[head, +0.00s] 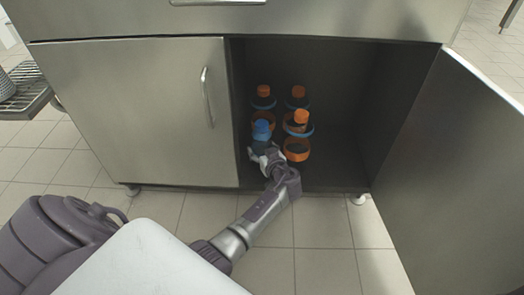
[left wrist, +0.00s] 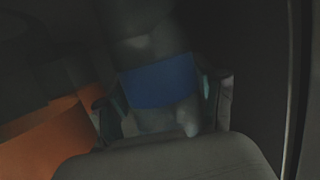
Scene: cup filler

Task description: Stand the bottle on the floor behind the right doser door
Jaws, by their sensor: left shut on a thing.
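The blue-capped bottle (head: 261,131) stands at the left front inside the cabinet, near an orange ring holder. My left gripper (head: 266,158) reaches in and is shut on this bottle. In the left wrist view, the bottle's blue band (left wrist: 160,82) lies between the two fingers (left wrist: 165,107); that view is dark. The right doser door (head: 455,170) stands wide open to the right. The bottle's lower part is hidden by my gripper, so I cannot tell whether it touches the floor. My right gripper is out of view.
Several orange-capped bottles (head: 301,117) stand behind and to the right. An orange ring (head: 296,155) at the front right looks empty. The left door (head: 135,110) is shut. The cabinet's right part (head: 355,140) is clear.

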